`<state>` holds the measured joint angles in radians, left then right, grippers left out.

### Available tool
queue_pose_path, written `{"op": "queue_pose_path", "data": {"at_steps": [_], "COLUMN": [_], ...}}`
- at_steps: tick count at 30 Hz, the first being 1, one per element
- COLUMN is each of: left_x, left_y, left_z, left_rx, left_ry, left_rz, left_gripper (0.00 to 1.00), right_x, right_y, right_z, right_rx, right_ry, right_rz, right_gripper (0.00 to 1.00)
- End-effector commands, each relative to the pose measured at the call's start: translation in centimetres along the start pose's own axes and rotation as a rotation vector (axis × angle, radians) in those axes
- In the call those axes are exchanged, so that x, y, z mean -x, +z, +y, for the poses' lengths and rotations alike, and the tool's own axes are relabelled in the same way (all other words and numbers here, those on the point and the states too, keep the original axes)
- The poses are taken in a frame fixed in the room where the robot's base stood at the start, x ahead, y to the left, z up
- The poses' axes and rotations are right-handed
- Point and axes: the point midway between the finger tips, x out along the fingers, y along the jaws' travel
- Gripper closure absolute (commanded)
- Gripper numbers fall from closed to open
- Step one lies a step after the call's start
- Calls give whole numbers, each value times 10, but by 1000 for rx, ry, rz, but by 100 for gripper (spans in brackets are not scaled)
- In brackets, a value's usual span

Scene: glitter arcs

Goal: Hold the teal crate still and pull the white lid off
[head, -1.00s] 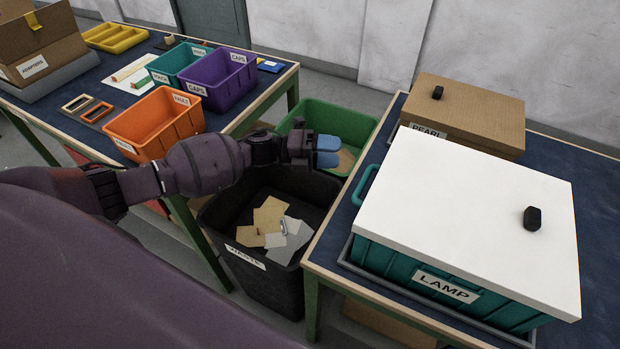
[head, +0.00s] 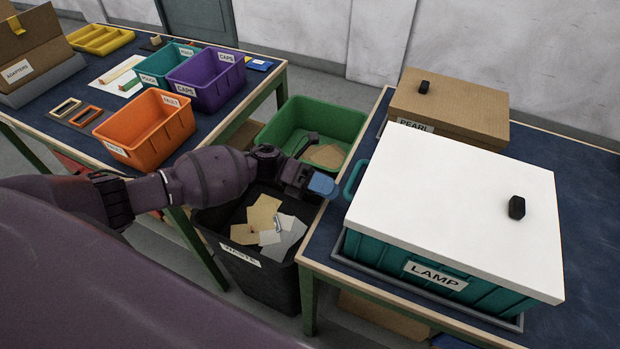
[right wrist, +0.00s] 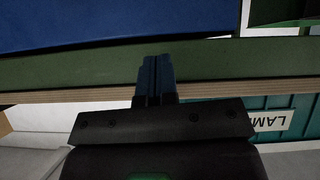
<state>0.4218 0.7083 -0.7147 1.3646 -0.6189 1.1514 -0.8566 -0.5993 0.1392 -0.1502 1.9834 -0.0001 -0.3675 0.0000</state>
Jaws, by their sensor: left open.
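The teal crate (head: 375,252) with a LAMP label stands in a grey tray on the right-hand table. The white lid (head: 450,195) covers its top and has a black knob (head: 517,207) near its right side. A teal handle (head: 355,178) sticks out on the crate's left side. My left gripper (head: 322,185) is open and empty, left of that handle and apart from it. In the right wrist view, my right gripper (right wrist: 155,78) has its blue fingers together, with nothing seen between them. The crate (right wrist: 285,105) shows there at the right, its label upside down.
A cardboard PEARL box (head: 450,103) stands behind the crate. A black waste bin (head: 275,285) and a green bin (head: 340,122) stand between the tables. The left table holds orange (head: 150,130), teal and purple bins. The right table's far right is clear.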

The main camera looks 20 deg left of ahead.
Motion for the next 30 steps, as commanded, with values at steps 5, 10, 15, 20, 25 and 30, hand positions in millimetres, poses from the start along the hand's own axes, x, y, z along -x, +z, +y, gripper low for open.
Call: {"op": "queue_pose_path", "data": {"at_steps": [5,10,15,20,25,30], "left_x": [-26,-40,-45,-45,-45,-45], "left_y": [1,1,0,0,0,0], "left_z": [-2,-1,0,0,0,0], "left_rx": [0,0,1,1,1,1], "left_ry": [-2,-1,0,0,0,0], "left_rz": [0,-1,0,-1,-1,-1], "left_gripper": [41,41,41,41,55,81], "right_x": [3,4,6,6,7,6], "right_y": [-8,-12,-14,-14,-12,-11], "right_z": [1,1,2,2,2,2], "right_rx": [0,1,3,4,4,4], "right_ry": [1,1,1,1,2,2], "right_rz": [8,14,17,16,13,11], "right_gripper": [100,100,100,100,100,100]}}
